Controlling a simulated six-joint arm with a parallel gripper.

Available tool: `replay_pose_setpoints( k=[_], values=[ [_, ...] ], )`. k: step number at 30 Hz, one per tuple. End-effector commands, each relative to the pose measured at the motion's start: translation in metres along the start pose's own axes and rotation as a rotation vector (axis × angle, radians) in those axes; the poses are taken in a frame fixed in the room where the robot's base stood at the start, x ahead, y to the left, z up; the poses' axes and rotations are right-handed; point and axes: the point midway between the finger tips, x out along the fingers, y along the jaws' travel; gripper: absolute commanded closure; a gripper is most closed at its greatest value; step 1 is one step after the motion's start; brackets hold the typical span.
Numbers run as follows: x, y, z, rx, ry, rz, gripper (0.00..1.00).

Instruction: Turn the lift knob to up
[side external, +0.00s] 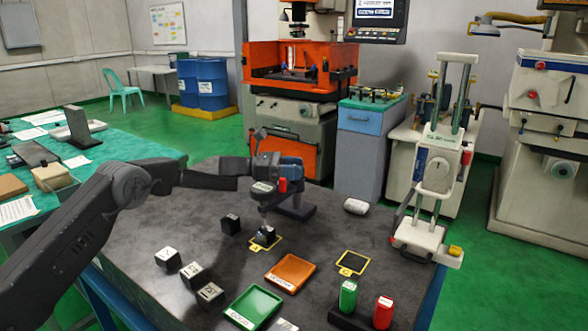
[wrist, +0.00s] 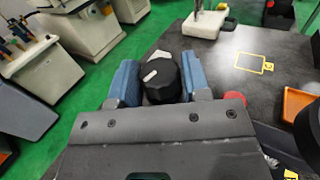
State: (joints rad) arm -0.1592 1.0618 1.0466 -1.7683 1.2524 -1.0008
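The black knob (wrist: 162,82) with white marks on its top and upper edge sits between the two blue fingers of my gripper (wrist: 160,80) in the wrist view. The fingers stand apart, close against its left and right sides; I cannot tell whether they press on it. In the side view my gripper (side external: 289,168) is at the head of a small stand (side external: 297,209) on the dark table, and hides the knob. A red button (side external: 283,185) is on that head, and also shows right of the right finger in the wrist view (wrist: 235,97).
Black cubes (side external: 168,258) lie on the table (side external: 150,290) at front left. An orange tray (side external: 290,272), a green tray (side external: 254,306), a yellow-outlined square (side external: 352,262), and green (side external: 348,296) and red (side external: 383,312) cylinders lie in front. A white press (side external: 437,175) stands at right.

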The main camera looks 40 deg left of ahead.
Motion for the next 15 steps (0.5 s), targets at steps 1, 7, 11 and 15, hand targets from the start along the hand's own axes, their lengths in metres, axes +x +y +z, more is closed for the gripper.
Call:
replay_pose_setpoints(
  k=[1, 7, 11, 15],
  values=[
    [-0.0001, 0.0001, 0.0004, 0.001, 0.0, 0.0, 0.52],
    [-0.0002, 0.0002, 0.0001, 0.0, 0.0, 0.0, 0.34],
    [-0.0002, 0.0003, 0.0, 0.0, 0.0, 0.001, 0.34],
    [-0.003, 0.0006, 0.0, -0.001, 0.0, 0.002, 0.34]
  ],
)
